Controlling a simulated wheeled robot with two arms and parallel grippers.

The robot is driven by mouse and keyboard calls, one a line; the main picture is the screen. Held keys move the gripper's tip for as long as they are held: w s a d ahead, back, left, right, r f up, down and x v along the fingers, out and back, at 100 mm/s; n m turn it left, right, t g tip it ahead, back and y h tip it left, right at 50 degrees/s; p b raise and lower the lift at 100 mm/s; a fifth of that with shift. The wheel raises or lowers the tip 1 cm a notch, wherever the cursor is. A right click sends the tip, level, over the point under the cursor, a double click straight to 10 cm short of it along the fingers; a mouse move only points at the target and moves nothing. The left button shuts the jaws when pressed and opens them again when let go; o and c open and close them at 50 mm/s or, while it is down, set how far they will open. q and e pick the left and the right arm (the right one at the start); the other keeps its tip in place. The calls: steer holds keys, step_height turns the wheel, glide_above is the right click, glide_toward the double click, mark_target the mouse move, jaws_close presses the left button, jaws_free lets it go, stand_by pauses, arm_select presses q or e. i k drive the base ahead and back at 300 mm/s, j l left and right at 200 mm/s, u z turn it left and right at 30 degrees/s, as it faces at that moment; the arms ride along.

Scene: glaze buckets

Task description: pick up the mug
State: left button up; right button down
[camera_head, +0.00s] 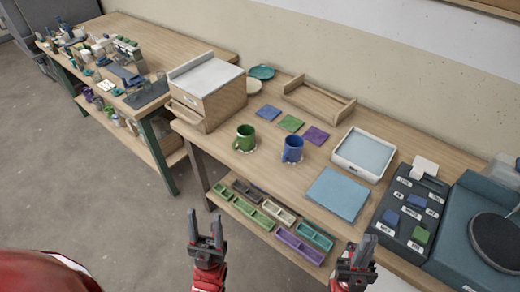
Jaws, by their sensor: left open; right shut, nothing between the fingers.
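Two mugs stand upright on the wooden table: a green mug (245,138) and, to its right, a blue mug (292,149). Each stands on a small pale coaster-like patch. My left gripper (206,226) is open and empty, in front of the table and below the mugs in the picture. My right gripper (359,250) is shut and empty, near the table's front edge at the lower right. Neither gripper touches a mug.
A wooden box (208,92) stands left of the mugs. Behind them lie blue, green and purple tiles (317,135) and a wooden tray (319,101). A white tray (336,157), light-blue mat (325,196) and dark panel (397,222) are to the right. A lower shelf holds several coloured trays (300,246).

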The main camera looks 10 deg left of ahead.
mark_target(294, 144)
steer(key=i+l+u, duration=0.2)
steer(key=u, duration=0.2)
steer(key=i+l+u, duration=0.2)
steer(key=l+u, duration=0.15)
